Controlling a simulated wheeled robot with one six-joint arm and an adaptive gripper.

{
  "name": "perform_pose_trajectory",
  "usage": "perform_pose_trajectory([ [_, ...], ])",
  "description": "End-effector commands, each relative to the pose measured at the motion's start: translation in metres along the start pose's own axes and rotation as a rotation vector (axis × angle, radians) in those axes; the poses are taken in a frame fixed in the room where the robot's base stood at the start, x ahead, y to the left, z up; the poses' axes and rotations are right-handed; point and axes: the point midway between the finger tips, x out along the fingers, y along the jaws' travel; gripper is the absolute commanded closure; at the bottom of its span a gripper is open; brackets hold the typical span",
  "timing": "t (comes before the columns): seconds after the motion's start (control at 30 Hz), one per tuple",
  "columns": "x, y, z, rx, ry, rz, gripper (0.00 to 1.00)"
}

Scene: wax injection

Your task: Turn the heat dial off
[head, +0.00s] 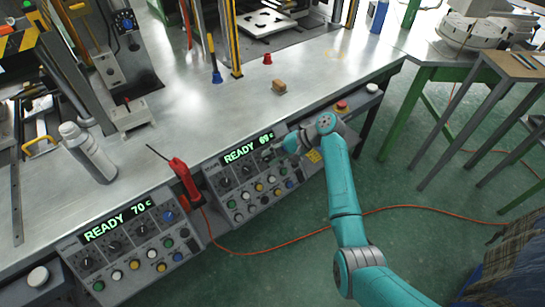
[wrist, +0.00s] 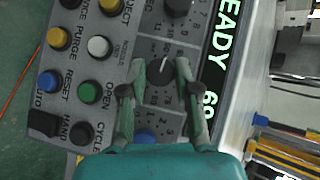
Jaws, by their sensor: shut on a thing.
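The right control panel (head: 236,208) has a green display (head: 248,148) reading READY 69 C. My gripper (head: 284,146) is over the upper right part of this panel. In the wrist view my gripper (wrist: 162,72) has its two fingers on either side of a black dial (wrist: 160,70) with a white pointer mark and is shut on it. A number scale surrounds the dial, but I cannot read a name for it. Another black dial (wrist: 177,6) is above it in the wrist view, and a blue knob (wrist: 146,136) is below, partly hidden by my gripper.
Several coloured buttons sit beside the dials, including a white button (wrist: 99,46). The left panel (head: 128,246) reads READY 70 C. A red tool (head: 184,180) hangs between the panels. A red emergency button (head: 342,105) is at the right. The metal bench (head: 190,125) lies behind.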

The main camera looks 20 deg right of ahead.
Motion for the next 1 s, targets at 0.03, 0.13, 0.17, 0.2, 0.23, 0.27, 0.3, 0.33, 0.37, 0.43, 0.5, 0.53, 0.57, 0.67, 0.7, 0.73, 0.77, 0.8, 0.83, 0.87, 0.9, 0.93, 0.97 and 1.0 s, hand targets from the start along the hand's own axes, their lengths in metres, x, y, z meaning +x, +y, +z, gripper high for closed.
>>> perform_pose_trajectory([
  [0.03,0.0007,-0.0014,0.0003,-0.035,-0.001,0.031,1.00],
  [0.13,0.0009,-0.0021,0.0006,-0.107,-0.002,0.092,1.00],
  [0.17,0.0008,-0.0022,0.0005,-0.128,-0.001,0.111,1.00],
  [0.2,0.0009,-0.0028,0.0005,-0.156,-0.001,0.134,1.00],
  [0.23,0.0011,-0.0030,0.0006,-0.178,-0.001,0.152,1.00],
  [0.27,0.0013,-0.0032,0.0010,-0.197,-0.002,0.169,1.00],
  [0.3,0.0016,-0.0034,0.0012,-0.224,-0.002,0.192,1.00],
  [0.33,0.0016,-0.0034,0.0010,-0.243,-0.001,0.208,1.00],
  [0.37,0.0015,-0.0036,0.0011,-0.262,-0.002,0.224,1.00],
  [0.43,0.0016,-0.0041,0.0015,-0.303,-0.002,0.259,1.00],
  [0.5,0.0019,-0.0049,0.0016,-0.341,-0.002,0.290,1.00],
  [0.53,0.0018,-0.0049,0.0015,-0.356,-0.001,0.304,1.00],
  [0.57,0.0018,-0.0050,0.0016,-0.370,-0.001,0.315,1.00],
  [0.67,0.0019,-0.0050,0.0018,-0.410,-0.002,0.350,1.00],
  [0.7,0.0021,-0.0050,0.0019,-0.423,-0.002,0.362,1.00],
  [0.73,0.0022,-0.0050,0.0019,-0.433,-0.002,0.370,1.00],
  [0.77,0.0024,-0.0052,0.0021,-0.441,-0.002,0.376,1.00],
  [0.8,0.0025,-0.0052,0.0021,-0.451,-0.002,0.385,1.00],
  [0.83,0.0025,-0.0051,0.0020,-0.457,-0.002,0.391,1.00],
  [0.87,0.0025,-0.0050,0.0020,-0.463,-0.002,0.396,1.00],
  [0.9,0.0025,-0.0051,0.0021,-0.470,-0.002,0.401,1.00],
  [0.93,0.0025,-0.0051,0.0021,-0.474,-0.002,0.404,1.00],
  [0.97,0.0025,-0.0051,0.0021,-0.477,-0.002,0.407,1.00],
  [1.0,0.0025,-0.0050,0.0021,-0.480,-0.002,0.410,1.00],
])
